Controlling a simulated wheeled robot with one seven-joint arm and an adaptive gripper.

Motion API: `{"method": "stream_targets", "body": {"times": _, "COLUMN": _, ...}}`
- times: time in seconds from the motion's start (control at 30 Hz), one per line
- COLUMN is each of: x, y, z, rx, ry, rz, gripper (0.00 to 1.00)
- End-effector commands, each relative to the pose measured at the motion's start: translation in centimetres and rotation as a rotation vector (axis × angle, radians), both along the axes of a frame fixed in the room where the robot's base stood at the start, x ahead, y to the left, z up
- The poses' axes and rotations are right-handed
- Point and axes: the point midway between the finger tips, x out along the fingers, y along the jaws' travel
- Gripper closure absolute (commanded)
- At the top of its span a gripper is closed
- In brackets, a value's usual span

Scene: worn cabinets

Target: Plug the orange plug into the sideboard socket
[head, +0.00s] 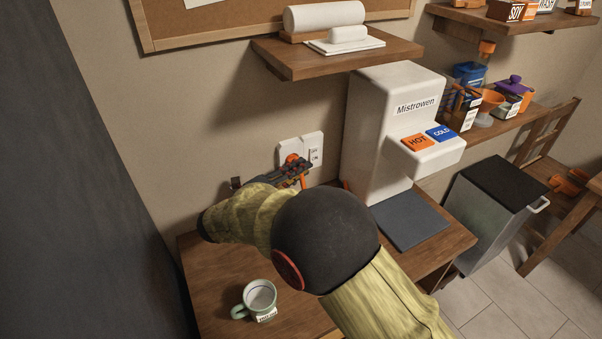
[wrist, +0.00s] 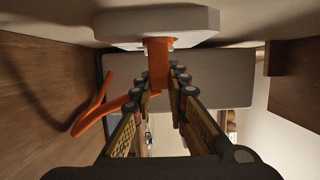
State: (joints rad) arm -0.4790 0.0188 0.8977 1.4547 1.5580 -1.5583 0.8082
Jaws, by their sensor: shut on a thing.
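The white sideboard socket (head: 313,146) is a plate on the wall above the wooden sideboard top, left of the dispenser. In the wrist view the socket (wrist: 155,24) is a pale block at the top. The orange plug (wrist: 157,62) is between my fingertips, its front end up against the socket face. I cannot tell how deep it sits. Its orange cord (wrist: 92,113) loops to the left. In the head view the plug (head: 292,160) shows small at the socket's left part. My gripper (head: 293,170) is shut on the plug; the arm hides part of the sideboard.
A white Mistrowen dispenser (head: 382,120) with HOT and COLD buttons stands close on the right. A green-handled mug (head: 260,296) is on the sideboard (head: 211,285) at the front. A wooden shelf (head: 340,53) hangs above the socket.

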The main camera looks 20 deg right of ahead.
Motion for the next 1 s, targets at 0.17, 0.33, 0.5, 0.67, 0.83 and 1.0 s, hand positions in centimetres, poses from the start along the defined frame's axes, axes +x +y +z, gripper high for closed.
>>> {"method": "stream_targets", "body": {"times": 0.17, "x": 0.4, "y": 0.1, "z": 0.0, "rx": 0.000, "ry": 0.000, "rz": 0.000, "gripper": 0.84}}
{"method": "stream_targets", "body": {"times": 0.33, "x": 0.4, "y": 0.1, "z": 0.0, "rx": 0.000, "ry": 0.000, "rz": 0.000, "gripper": 0.74}}
{"method": "stream_targets", "body": {"times": 0.5, "x": 0.4, "y": 0.1, "z": 0.0, "rx": 0.000, "ry": 0.000, "rz": 0.000, "gripper": 0.64}}
{"method": "stream_targets", "body": {"times": 0.67, "x": 0.4, "y": 0.1, "z": 0.0, "rx": 0.000, "ry": 0.000, "rz": 0.000, "gripper": 0.63}}
{"method": "stream_targets", "body": {"times": 0.83, "x": 0.3, "y": 0.2, "z": 0.0, "rx": 0.000, "ry": 0.000, "rz": 0.001, "gripper": 0.63}}
{"method": "stream_targets", "body": {"times": 1.0, "x": -0.5, "y": 1.9, "z": 0.0, "rx": -0.001, "ry": 0.000, "rz": 0.003, "gripper": 0.63}}
